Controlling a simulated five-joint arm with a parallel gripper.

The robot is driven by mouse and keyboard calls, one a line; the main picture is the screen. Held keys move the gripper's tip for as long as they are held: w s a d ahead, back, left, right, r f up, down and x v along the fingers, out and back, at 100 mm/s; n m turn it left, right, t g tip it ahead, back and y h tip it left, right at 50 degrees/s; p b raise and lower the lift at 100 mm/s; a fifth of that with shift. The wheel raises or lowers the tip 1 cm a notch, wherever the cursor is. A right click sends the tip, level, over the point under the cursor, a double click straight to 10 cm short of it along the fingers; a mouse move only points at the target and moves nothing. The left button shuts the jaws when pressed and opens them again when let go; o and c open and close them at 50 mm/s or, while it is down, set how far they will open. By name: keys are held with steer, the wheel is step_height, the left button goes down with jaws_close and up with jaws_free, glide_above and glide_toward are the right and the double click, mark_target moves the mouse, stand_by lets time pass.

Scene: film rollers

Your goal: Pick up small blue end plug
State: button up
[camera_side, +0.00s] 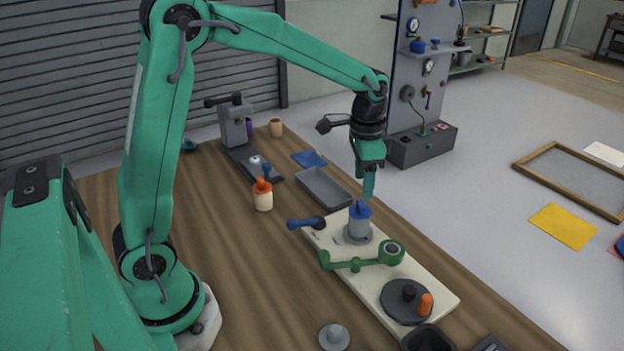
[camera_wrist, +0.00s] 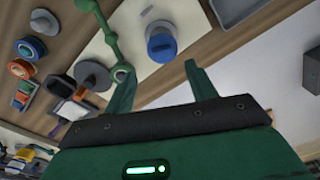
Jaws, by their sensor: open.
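A small blue end plug (camera_side: 360,211) sits on top of an upright grey cylinder (camera_side: 359,225) on the cream base plate (camera_side: 431,285). The plug also shows in the wrist view (camera_wrist: 161,48), just beyond the fingertips and roughly between them. My gripper (camera_side: 368,192) points down from above, with its fingertips just above the plug in the side view. In the wrist view my gripper (camera_wrist: 158,72) has its two green fingers spread with nothing between them. I cannot tell the exact gap between fingertips and plug.
A blue-handled lever (camera_side: 306,223) and a green crank arm (camera_side: 362,260) lie close to the cylinder. A dark disc with an orange knob (camera_side: 426,303) is at the plate's near end. A grey tray (camera_side: 324,189) and an orange-topped bottle (camera_side: 262,196) stand behind to the left.

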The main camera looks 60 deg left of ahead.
mark_target(362, 203)
steer(key=shift+f, duration=0.7)
steer(key=shift+f, duration=0.1)
steer(key=shift+w+a+f, duration=0.1)
steer(key=shift+a+f, duration=0.05)
steer(key=shift+f, duration=1.1)
steer(key=shift+w+a+f, duration=0.1)
steer(key=shift+f, duration=1.1)
steer(key=c, duration=1.1)
